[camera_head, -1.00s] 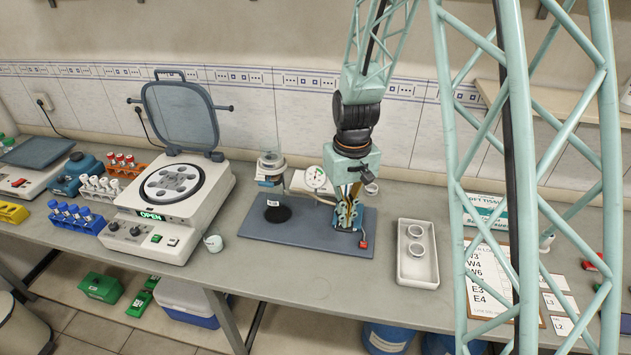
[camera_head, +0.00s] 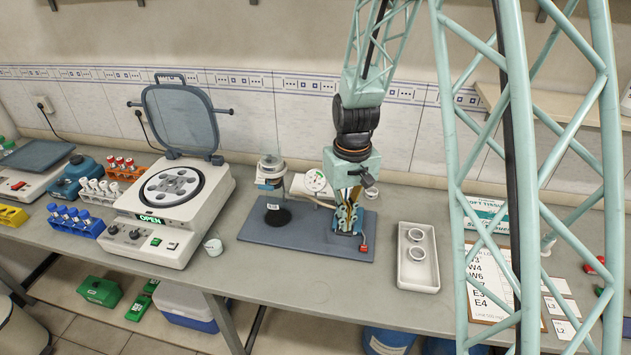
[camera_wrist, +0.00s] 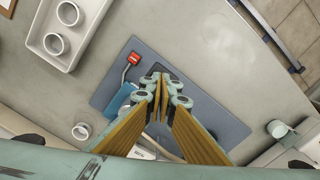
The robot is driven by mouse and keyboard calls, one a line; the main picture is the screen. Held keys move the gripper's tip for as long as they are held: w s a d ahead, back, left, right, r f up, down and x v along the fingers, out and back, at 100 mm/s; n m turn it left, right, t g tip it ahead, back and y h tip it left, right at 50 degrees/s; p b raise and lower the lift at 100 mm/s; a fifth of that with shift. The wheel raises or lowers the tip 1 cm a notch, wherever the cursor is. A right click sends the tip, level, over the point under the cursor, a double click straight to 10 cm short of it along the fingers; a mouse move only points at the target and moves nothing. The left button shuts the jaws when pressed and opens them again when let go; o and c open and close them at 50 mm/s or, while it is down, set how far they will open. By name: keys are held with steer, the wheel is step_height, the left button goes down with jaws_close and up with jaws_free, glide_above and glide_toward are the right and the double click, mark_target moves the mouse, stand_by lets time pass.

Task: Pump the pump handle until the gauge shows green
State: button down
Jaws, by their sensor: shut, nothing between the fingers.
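The blue-grey pump board (camera_head: 255,232) lies on the bench. The round white gauge (camera_head: 315,181) stands at its back edge; its needle and green zone are too small to read. A small red tip on a thin rod (camera_head: 364,247) shows at the board's front right, also in the wrist view (camera_wrist: 133,58); I cannot tell if it is the pump handle. A light-blue part (camera_wrist: 120,101) sits beside my gripper, mostly hidden. My gripper (camera_head: 346,228) points down over the board's right part, shut and empty, just left of the red tip. It also shows in the wrist view (camera_wrist: 161,82).
A glass vessel on a dark round base (camera_head: 276,213) stands on the board's left. A white tray (camera_head: 404,278) with two rings is to the right. The open-lidded centrifuge (camera_head: 190,225) and a small cup (camera_head: 213,246) are left. My lattice column blocks the right side.

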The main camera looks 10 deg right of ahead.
steer(key=shift+r+p, duration=1.5)
steer(key=shift+r, duration=1.6)
steer(key=shift+r, duration=0.15)
step_height(320, 180, up, 5)
steer(key=p, duration=0.2)
steer(key=shift+p, duration=0.3)
